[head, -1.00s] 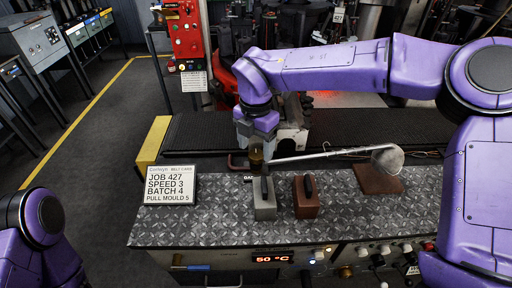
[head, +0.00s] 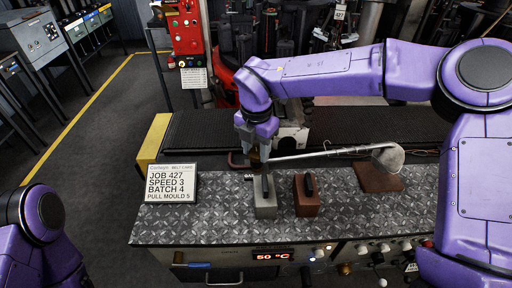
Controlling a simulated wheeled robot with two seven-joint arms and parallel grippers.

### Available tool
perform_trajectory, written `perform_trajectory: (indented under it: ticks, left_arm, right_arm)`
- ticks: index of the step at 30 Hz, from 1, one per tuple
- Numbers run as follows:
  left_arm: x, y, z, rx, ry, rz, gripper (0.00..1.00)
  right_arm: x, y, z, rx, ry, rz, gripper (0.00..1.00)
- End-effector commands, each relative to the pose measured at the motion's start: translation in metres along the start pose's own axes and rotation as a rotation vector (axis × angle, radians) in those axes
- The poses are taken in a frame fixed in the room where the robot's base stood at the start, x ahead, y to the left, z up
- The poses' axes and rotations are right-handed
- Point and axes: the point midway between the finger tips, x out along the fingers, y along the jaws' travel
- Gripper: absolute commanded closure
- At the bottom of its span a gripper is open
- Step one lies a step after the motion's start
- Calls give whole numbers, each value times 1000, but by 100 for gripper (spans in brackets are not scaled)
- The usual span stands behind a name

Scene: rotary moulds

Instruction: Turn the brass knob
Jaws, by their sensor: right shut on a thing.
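The knob's turn angle cannot be read. My left arm shows at the lower left, but its gripper is out of view.
A grey block (head: 265,203) and a brown block (head: 307,199), both with handles, stand close in front. A long-handled ladle (head: 388,158) lies to the right, its handle reaching near my right gripper. A job card (head: 171,183) stands left. A dark belt (head: 370,127) runs behind.

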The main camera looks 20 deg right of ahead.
Motion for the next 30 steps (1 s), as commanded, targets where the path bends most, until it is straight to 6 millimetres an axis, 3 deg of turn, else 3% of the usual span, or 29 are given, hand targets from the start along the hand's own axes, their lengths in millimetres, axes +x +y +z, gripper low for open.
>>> perform_trajectory:
  ticks: [30]
  left_arm:
    - [-64, -6, -26, 0, 0, 0, 100]
  right_arm:
    - [-5, -1, 1, -869, 0, 1, 87]
